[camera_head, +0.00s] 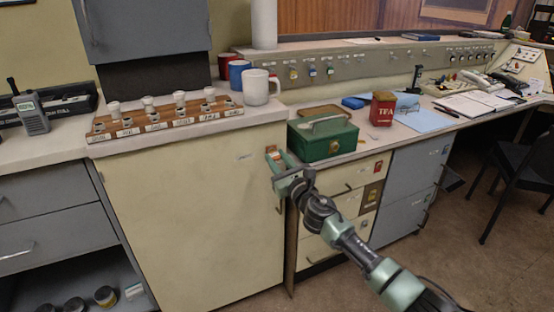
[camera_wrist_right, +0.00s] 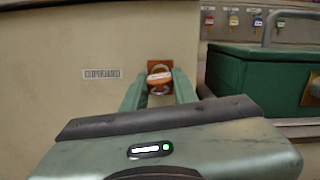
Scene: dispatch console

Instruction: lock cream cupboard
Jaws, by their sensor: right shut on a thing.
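The cream cupboard (camera_head: 190,210) stands in the middle left of the head view, its front facing me. In the right wrist view its label (camera_wrist_right: 102,73) reads "CUPBOARD". An orange lock plate (camera_wrist_right: 160,64) sits at the upper right of the front. My right gripper (camera_head: 276,160) is at this plate; its fingertips also show in the right wrist view (camera_wrist_right: 160,90). They are shut on what looks like a key (camera_wrist_right: 160,78) with an orange bow, in line with the plate. How deep it sits is hidden. My left gripper is not in view.
A green cash box (camera_head: 322,137) stands on the counter just right of the gripper. A wooden rack (camera_head: 165,122) and a white mug (camera_head: 257,88) stand on the cupboard top. Several tagged keys (camera_head: 311,71) hang behind.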

